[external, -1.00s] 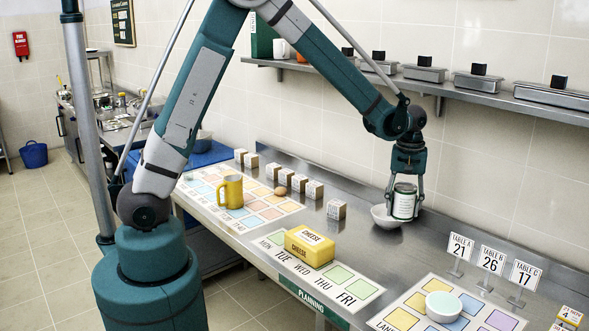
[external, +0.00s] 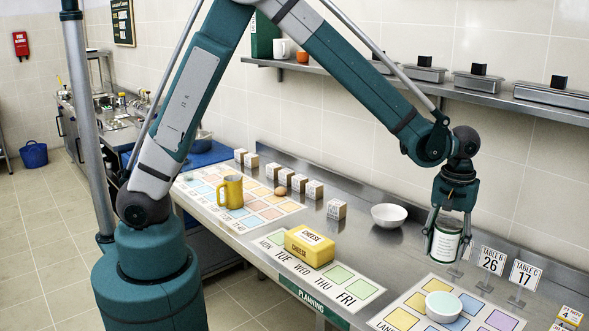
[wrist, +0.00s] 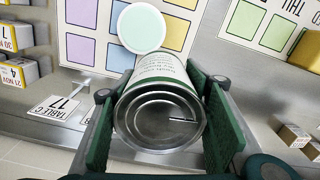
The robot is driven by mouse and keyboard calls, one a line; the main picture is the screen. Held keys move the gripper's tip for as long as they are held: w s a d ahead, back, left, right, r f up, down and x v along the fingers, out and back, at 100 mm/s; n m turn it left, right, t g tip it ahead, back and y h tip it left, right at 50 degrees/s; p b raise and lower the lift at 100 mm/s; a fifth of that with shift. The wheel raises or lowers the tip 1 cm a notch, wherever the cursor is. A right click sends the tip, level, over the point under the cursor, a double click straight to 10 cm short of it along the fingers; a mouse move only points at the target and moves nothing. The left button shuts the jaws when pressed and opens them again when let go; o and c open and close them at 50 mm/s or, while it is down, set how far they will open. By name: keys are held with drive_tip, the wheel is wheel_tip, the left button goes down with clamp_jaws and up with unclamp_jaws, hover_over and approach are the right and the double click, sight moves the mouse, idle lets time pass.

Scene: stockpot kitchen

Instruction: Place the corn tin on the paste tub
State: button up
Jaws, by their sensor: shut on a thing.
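My gripper (external: 447,238) is shut on the corn tin (external: 446,243), a can with a white and dark green label. It holds the tin in the air above the counter. In the wrist view the tin (wrist: 160,108) sits between the two green finger pads, its metal end facing the camera. The paste tub (external: 443,305), a round white tub with a pale mint top, stands on the coloured card at the front right, below and in front of the tin. It also shows in the wrist view (wrist: 141,27), just beyond the tin, which may hide part of its edge.
Table signs, including 26 (external: 491,260) and 17 (external: 524,274), stand right of the tin; one is partly hidden behind it. A white bowl (external: 389,215) stands behind left. A yellow cheese block (external: 308,246) lies on the weekday mat. Small dated boxes (external: 570,316) are at the right edge.

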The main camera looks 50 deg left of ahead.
drive_tip(key=m, duration=0.1)
hover_over(444, 302)
drive_tip(key=shift+r, duration=0.1)
idle(0.4)
drive_tip(key=shift+f, duration=3.15)
drive_tip(key=shift+f, duration=1.85)
drive_tip(key=shift+f, duration=0.2)
drive_tip(key=o, duration=1.2)
drive_tip(key=shift+r, duration=0.3)
